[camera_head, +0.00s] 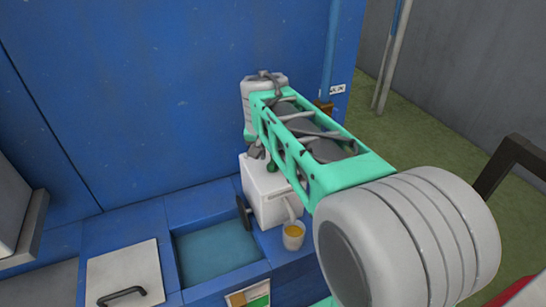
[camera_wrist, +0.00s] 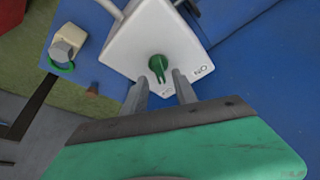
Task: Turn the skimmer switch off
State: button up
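The switch is a green knob (camera_wrist: 158,66) on a white box (camera_wrist: 135,45). In the wrist view its narrow end points down the picture, towards my gripper. An upside-down ON label (camera_wrist: 201,71) is to its right; another label (camera_wrist: 167,92) below the knob is too small to read. My gripper (camera_wrist: 159,85) is open. In the head view the white box (camera_head: 262,190) stands on the blue counter, and my arm hides most of my gripper.
A cup with yellow contents (camera_head: 293,236) stands close to the box; it seems to show in the wrist view (camera_wrist: 67,45). A dark round handle (camera_head: 243,212) is at the box's left. A water basin (camera_head: 215,247) and a white lid (camera_head: 125,272) lie further left. A blue wall stands behind.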

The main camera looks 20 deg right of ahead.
jog(key=v, duration=0.5)
jog(key=shift+r, duration=0.15)
jog(key=s+a+f+n+y, duration=0.2)
jog(key=s+a+f+n, duration=0.4)
jog(key=s, duration=0.8)
notch_tip(320, 180, down, 6)
jog(key=a, duration=0.3)
jog(key=shift+s+r+g, duration=0.2)
jog(key=shift+s+g, duration=0.1)
jog(key=shift+s, duration=0.05)
